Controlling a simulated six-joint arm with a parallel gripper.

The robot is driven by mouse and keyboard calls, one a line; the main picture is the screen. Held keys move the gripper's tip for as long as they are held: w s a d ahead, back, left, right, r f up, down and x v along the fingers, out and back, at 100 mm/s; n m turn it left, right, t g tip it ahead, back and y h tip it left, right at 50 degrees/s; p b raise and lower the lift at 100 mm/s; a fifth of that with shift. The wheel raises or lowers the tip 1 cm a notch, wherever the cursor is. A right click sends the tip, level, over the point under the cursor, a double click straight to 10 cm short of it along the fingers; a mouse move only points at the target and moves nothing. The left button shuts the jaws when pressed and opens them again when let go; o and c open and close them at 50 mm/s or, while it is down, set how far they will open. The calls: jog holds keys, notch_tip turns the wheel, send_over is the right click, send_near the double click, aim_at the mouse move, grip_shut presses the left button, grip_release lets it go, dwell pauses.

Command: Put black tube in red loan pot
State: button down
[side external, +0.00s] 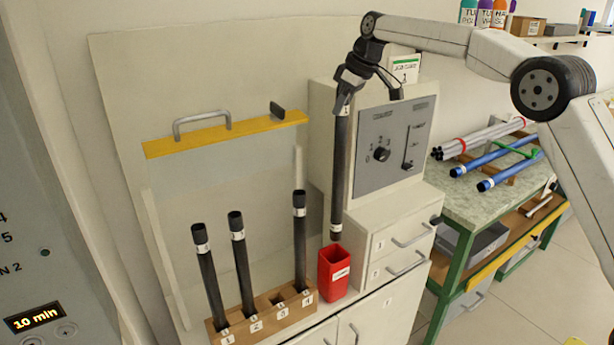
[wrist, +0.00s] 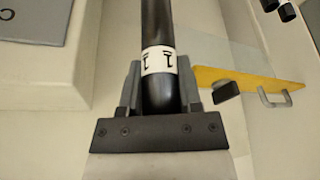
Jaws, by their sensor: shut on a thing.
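My gripper (side external: 346,97) is shut on a black tube (side external: 340,170) near its top end, and the tube hangs almost upright. A white band with a dark mark circles the tube; it shows between my fingers (wrist: 162,90) in the wrist view, on the held black tube (wrist: 157,25). The red pot (side external: 334,276), square with a white label, stands on the white ledge. The tube's lower end is just above the pot's open top; I cannot tell whether it is exactly over the opening. The pot is not visible in the wrist view.
A wooden rack (side external: 262,311) left of the pot holds black tubes in slots 1, 2 and 4 (side external: 300,240); slot 3 is empty. A grey control panel (side external: 394,147) is behind the held tube. A raised yellow bar with a handle (side external: 226,133) is at left.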

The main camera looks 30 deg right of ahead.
aim_at(338, 188)
jog(key=shift+f, duration=2.1)
notch_tip(338, 188, down, 13)
jog(key=shift+r, duration=0.15)
jog(key=shift+f, duration=2.7)
jog(key=shift+c, duration=1.4)
grip_release()
